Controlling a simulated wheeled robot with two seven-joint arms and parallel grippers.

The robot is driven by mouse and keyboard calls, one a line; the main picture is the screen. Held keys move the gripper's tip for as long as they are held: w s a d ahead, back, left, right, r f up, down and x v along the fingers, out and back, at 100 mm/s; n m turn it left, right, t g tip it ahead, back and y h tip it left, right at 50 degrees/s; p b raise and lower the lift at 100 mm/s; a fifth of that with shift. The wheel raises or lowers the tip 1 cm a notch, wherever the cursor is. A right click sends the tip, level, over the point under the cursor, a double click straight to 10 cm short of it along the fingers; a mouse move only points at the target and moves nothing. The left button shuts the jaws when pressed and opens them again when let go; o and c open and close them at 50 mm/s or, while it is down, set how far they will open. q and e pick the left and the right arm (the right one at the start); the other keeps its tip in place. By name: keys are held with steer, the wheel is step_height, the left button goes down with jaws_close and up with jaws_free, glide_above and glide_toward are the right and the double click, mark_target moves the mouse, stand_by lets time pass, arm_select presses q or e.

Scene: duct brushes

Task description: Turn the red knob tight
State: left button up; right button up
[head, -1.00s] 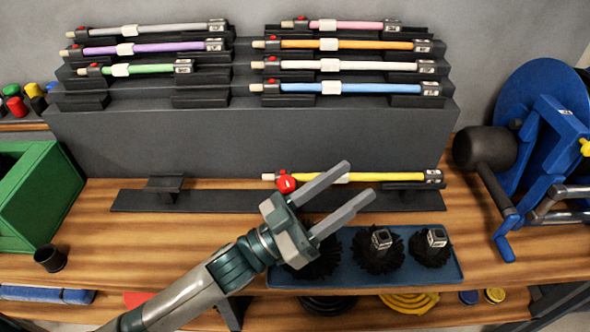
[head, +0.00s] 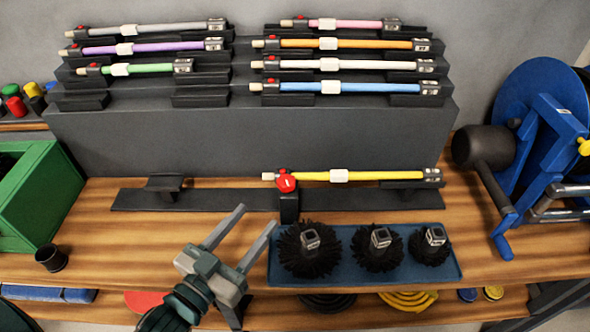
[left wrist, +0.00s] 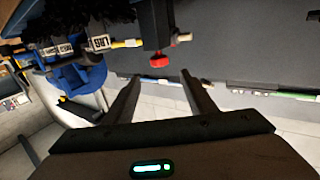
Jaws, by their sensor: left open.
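The red knob (head: 286,183) sits on a black post near the left end of the yellow rod (head: 390,176), which lies in a low black holder (head: 225,199) on the wooden bench. My right gripper is not in view.
A blue tray (head: 455,272) with three black round brushes lies just right of my left gripper. A stepped grey rack (head: 250,140) with several coloured rods stands behind. A green bin (head: 50,195) is at left, a blue reel (head: 540,110) at right.

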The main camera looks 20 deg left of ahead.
arm_select(q)
steer(key=shift+w, duration=0.1)
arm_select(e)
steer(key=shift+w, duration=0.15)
arm_select(q)
steer(key=b, duration=0.3)
glide_toward(291, 176)
steer(key=shift+w+f, duration=0.3)
steer(key=shift+w, duration=0.2)
steer(key=p+x, duration=0.2)
steer(key=x, duration=0.6)
steer(key=shift+w+r, duration=0.1)
steer(key=shift+r, duration=0.05)
steer(key=shift+x, duration=1.05)
steer(key=shift+w+d, duration=0.15)
steer(key=shift+w, duration=0.35)
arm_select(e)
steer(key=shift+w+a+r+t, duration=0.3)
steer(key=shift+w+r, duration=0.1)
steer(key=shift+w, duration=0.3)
arm_select(q)
steer(key=shift+c, duration=0.2)
steer(key=shift+p, duration=0.3)
steer(key=c, duration=1)
